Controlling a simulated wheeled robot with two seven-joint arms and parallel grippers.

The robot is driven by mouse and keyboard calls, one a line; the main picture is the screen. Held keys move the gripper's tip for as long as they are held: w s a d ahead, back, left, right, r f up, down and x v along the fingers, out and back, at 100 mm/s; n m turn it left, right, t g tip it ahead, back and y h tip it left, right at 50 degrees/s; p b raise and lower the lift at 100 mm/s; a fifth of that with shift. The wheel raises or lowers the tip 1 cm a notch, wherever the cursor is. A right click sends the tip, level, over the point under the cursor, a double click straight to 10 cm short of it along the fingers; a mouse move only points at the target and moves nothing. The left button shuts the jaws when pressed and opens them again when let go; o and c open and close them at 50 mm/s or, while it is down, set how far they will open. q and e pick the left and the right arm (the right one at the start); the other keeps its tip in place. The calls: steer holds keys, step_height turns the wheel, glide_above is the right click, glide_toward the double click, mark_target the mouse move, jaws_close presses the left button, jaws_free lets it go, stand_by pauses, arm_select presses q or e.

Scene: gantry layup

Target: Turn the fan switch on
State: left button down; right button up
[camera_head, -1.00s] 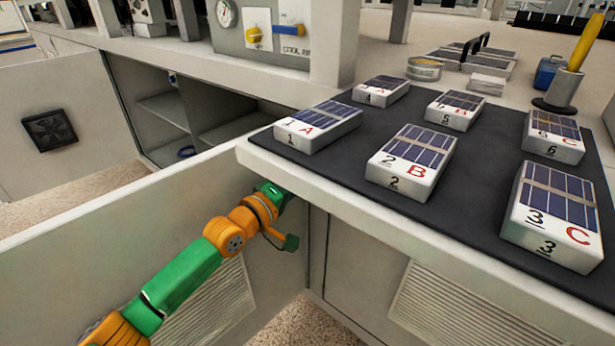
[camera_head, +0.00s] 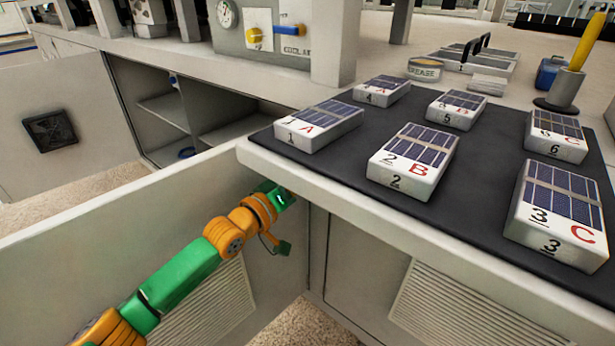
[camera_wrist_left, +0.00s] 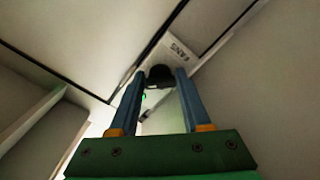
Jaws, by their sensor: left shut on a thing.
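The fan switch is a black knob (camera_wrist_left: 160,76) on a pale plate (camera_wrist_left: 178,50) lettered FANS, seen in the left wrist view. A small green light (camera_wrist_left: 144,97) shows beside the knob. My left gripper (camera_wrist_left: 158,84) has its two blue fingers on either side of the knob and is shut on it. In the head view my left gripper (camera_head: 280,198) is under the front corner of the worktop; its fingertips and the switch are hidden there. The knob's exact angle is hard to read. My right gripper is not in view.
A dark mat (camera_head: 330,165) on the worktop holds several numbered white blocks with solar-cell tops. An open cabinet (camera_head: 165,110) stands behind my left arm. A pale panel (camera_head: 110,205) runs close beside that arm. A yellow-handled tool (camera_head: 585,45) stands at the back right.

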arm_select(q)
steer(key=shift+c, duration=1.8)
jaws_free()
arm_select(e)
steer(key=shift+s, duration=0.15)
arm_select(q)
steer(key=p+v, duration=0.2)
steer(key=v, duration=0.5)
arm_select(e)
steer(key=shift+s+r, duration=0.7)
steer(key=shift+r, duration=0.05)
